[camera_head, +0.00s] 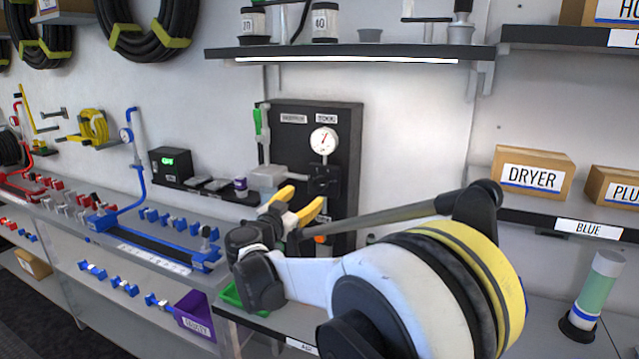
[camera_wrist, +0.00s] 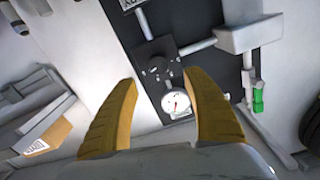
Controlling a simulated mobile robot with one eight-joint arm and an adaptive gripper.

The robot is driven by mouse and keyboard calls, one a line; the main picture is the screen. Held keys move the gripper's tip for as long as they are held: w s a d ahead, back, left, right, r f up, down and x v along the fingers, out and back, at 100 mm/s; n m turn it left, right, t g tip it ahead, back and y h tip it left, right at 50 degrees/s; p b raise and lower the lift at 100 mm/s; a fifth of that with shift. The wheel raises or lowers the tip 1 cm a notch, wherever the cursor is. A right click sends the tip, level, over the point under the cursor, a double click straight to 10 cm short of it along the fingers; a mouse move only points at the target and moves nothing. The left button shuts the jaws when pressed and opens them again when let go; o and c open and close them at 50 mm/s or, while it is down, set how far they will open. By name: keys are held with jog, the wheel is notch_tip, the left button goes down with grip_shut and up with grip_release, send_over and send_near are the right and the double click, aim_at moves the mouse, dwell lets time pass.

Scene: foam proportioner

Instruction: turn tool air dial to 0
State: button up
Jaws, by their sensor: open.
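A round white gauge (camera_head: 323,140) with a red needle stands on a dark wall panel (camera_head: 349,130), below a "TOOL" label. Below it is a black regulator body (camera_head: 325,181); a separate tool air dial cannot be made out for sure. My gripper (camera_head: 306,195) has its yellow fingers apart, with nothing between them, in front of the panel's lower part. In the wrist view the gauge (camera_wrist: 180,102) and the black regulator (camera_wrist: 157,66) show between and beyond the fingers (camera_wrist: 160,77). No contact is visible. The gauge reading is too small to tell. My arm hides the panel's lower part.
A green-handled valve (camera_head: 260,122) and a grey block (camera_head: 268,178) sit left of the regulator. A shelf (camera_head: 350,52) overhangs the panel. Right shelves hold a DRYER box (camera_head: 533,172). A purple bin (camera_head: 194,312) is at lower left.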

aim_at(318, 186)
jog(key=b+x, duration=0.2)
jog(key=x, duration=0.7)
jog(key=shift+w+d, duration=0.15)
jog(key=shift+d, duration=0.05)
jog(key=c, duration=1.2)
